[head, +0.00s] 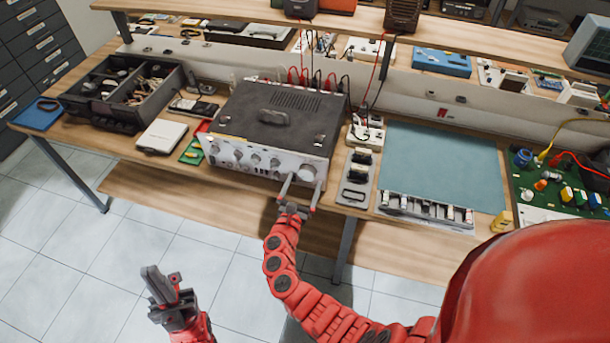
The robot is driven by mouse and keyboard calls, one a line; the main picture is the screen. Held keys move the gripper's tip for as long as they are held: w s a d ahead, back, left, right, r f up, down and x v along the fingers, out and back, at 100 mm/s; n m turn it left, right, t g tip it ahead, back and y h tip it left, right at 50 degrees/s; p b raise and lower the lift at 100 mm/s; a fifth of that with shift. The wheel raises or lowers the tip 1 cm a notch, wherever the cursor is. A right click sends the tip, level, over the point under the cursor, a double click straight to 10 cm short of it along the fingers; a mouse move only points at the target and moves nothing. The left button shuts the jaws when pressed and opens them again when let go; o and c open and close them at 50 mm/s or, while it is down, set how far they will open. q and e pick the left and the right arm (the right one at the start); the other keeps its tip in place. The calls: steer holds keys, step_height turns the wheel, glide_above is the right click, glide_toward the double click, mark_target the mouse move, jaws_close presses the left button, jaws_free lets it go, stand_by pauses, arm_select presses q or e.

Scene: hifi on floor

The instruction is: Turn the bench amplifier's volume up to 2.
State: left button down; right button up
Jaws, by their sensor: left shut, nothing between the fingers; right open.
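The bench amplifier (275,120) is a dark box with a silver front panel. It stands on the wooden bench at the middle. Its front carries several knobs, the largest a round knob (308,172) at the right end. My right gripper (302,183) is open just in front of the panel's right end, its fingers pointing at the panel on either side of the large knob. I cannot tell whether they touch it. The knob's scale is too small to read. My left gripper (158,279) is shut and empty, low over the floor in front of the bench.
A black parts tray (125,118), a white box (162,136) and a green board (192,152) lie left of the amplifier. A grey-black power strip (355,178) and a teal mat (442,165) lie to the right. Cables rise behind the amplifier. A shelf runs above.

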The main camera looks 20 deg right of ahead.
steer(key=shift+w+d+r, duration=0.1)
steer(key=shift+w+d, duration=0.2)
steer(key=shift+w, duration=0.3)
steer(key=shift+w+d, duration=0.35)
steer(key=shift+w, duration=0.1)
steer(key=c, duration=1.4)
